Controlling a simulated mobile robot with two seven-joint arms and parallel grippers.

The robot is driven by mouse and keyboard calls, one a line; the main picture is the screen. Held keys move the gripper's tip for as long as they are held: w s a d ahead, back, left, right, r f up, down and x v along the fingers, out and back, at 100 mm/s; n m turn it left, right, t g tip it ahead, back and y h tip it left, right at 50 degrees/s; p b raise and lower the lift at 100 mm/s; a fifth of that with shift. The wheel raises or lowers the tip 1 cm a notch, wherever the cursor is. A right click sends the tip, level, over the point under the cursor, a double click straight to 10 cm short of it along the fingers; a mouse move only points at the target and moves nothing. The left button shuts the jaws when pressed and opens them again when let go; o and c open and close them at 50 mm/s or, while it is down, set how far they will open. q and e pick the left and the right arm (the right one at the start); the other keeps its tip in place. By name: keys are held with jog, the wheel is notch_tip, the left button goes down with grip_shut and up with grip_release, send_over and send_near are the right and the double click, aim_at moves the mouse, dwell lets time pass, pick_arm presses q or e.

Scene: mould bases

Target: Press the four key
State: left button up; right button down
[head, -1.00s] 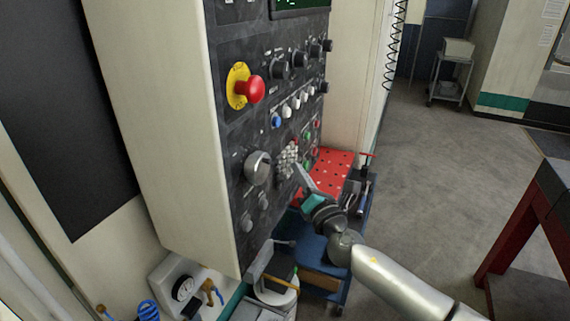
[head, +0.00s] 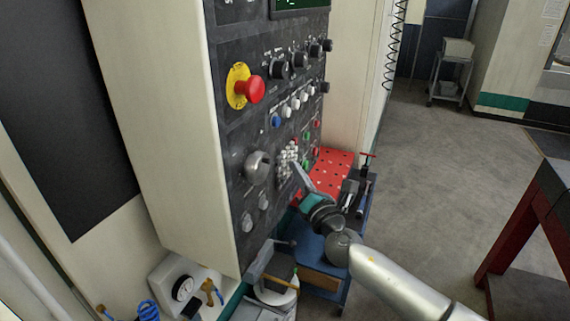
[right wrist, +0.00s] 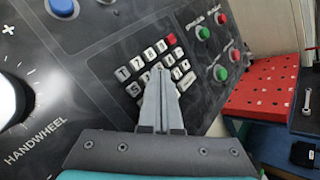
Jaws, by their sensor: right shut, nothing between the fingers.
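The keypad (head: 288,152) is a block of small pale keys on the dark control panel (head: 262,133). It also shows in the right wrist view (right wrist: 147,66), with one red key at its upper right. My right gripper (head: 296,166) is shut and empty, its tips at the keypad's lower right part in the head view. In the right wrist view the closed fingertips (right wrist: 161,72) overlap the middle of the keypad and hide several keys. I cannot tell whether the tips touch a key, and the four key cannot be made out. My left gripper is not in view.
A red emergency stop (head: 250,89) on a yellow plate and several knobs stick out of the panel. The handwheel knob (head: 257,167) is left of the keypad. A red perforated tray (head: 340,160) and blue cart (head: 312,245) stand behind my right arm. Open floor lies right.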

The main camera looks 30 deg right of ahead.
jog(key=shift+w+a, duration=0.15)
jog(key=shift+w, duration=0.05)
jog(key=shift+w+a, duration=0.25)
dwell(0.8)
jog(key=shift+s+d, duration=0.55)
jog(key=shift+s, duration=0.05)
dwell(0.3)
jog(key=s+d, duration=0.1)
jog(key=s, duration=0.1)
jog(key=s+d+b, duration=0.1)
jog(key=s+d, duration=0.1)
jog(key=shift+d, duration=0.1)
jog(key=shift+w, duration=0.1)
dwell(3.2)
